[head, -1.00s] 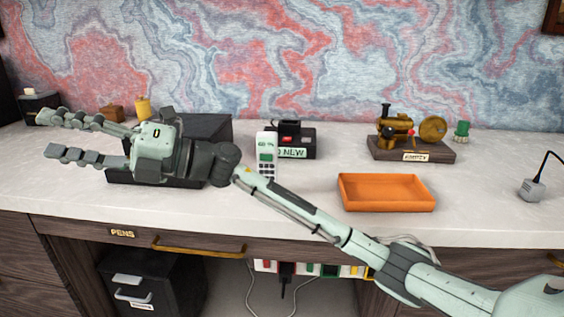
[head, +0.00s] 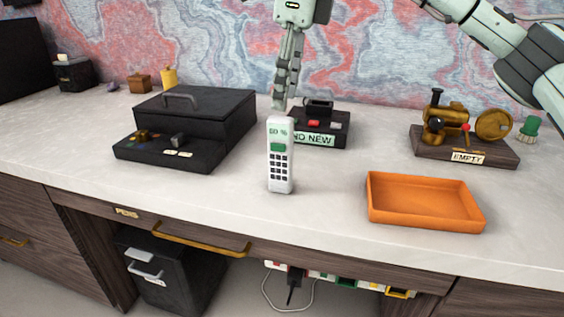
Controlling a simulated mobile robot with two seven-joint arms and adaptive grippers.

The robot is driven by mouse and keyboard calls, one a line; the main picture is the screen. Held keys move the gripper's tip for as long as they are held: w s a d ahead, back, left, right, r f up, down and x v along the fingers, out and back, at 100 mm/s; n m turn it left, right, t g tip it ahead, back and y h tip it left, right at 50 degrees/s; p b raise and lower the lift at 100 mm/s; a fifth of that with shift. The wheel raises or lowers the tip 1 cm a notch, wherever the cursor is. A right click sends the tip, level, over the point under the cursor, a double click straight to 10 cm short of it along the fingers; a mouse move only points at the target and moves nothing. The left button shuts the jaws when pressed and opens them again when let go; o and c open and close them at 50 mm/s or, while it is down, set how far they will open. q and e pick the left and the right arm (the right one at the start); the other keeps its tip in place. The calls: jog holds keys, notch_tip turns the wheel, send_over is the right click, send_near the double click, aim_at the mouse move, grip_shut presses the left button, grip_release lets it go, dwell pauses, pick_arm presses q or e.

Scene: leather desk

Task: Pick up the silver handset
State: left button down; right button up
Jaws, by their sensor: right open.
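The silver handset (head: 281,172) stands upright on the pale desktop near the middle of the head view. My right gripper (head: 282,103) points straight down just above the handset's top. Its fingers are seen nearly edge-on and overlap; they are open with nothing between them. I cannot tell whether the fingertips touch the handset or are behind it. My left gripper is not in view.
A black box with a sloped front panel (head: 200,105) stands left of the handset. A black device labelled NO NEW (head: 318,139) is close behind it. An orange tray (head: 425,212) lies to the right, with a brass machine (head: 465,147) beyond it. The desktop in front is clear.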

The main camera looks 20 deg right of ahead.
aim_at(281, 118)
jog(key=f, duration=0.4)
jog(key=shift+w+a+f, duration=0.25)
jog(key=shift+w+f, duration=0.1)
grip_shut()
